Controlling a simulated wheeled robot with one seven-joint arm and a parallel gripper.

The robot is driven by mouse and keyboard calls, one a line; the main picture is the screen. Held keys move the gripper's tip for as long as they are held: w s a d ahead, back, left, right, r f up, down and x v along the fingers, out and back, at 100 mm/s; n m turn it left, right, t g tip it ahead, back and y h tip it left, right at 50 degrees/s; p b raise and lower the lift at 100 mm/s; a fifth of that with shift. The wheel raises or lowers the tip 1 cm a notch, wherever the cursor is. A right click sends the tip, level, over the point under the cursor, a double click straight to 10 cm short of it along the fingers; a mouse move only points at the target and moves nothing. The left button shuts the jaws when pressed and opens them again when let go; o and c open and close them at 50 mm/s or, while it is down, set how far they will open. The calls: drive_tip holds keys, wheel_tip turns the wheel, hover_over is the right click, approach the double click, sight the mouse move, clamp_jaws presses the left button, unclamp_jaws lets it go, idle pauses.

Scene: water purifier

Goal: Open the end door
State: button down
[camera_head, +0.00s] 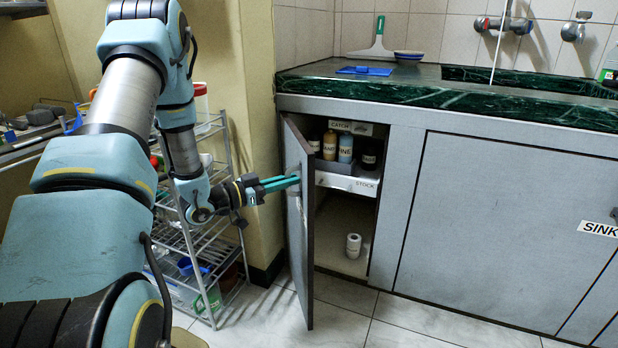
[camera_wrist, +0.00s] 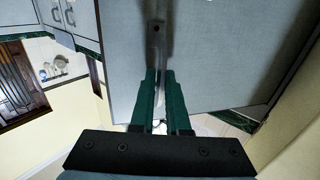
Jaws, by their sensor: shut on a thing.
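The end door (camera_head: 299,215) is the narrow grey door at the left end of the counter. It stands swung well out from the cabinet, edge-on to the head view, with the inside of the cabinet showing. My gripper (camera_head: 292,182) reaches it from the left at the door's outer face. In the wrist view the grey door panel (camera_wrist: 215,50) fills most of the picture. The green fingers of my gripper (camera_wrist: 157,85) are close together at a handle (camera_wrist: 156,35) on the panel. They are shut on the handle, which the fingers partly hide.
The open cabinet holds bottles (camera_head: 337,146) on a shelf and a white roll (camera_head: 353,246) below. A wire rack (camera_head: 205,255) stands left of the door, near a yellow wall pillar (camera_head: 245,110). Tiled floor (camera_head: 350,318) lies clear in front.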

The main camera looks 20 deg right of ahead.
drive_tip(key=w+a, duration=0.4)
drive_tip(key=a, duration=0.5)
drive_tip(key=shift+a+p, duration=0.35)
drive_tip(key=shift+p, duration=0.1)
drive_tip(key=shift+r, duration=0.1)
drive_tip(key=c, duration=1.2)
unclamp_jaws()
drive_tip(key=a, duration=0.3)
drive_tip(key=s+a, duration=0.1)
drive_tip(key=a, duration=0.3)
drive_tip(key=s+a+p, duration=0.1)
drive_tip(key=a, duration=0.2)
drive_tip(key=shift+a, duration=0.3)
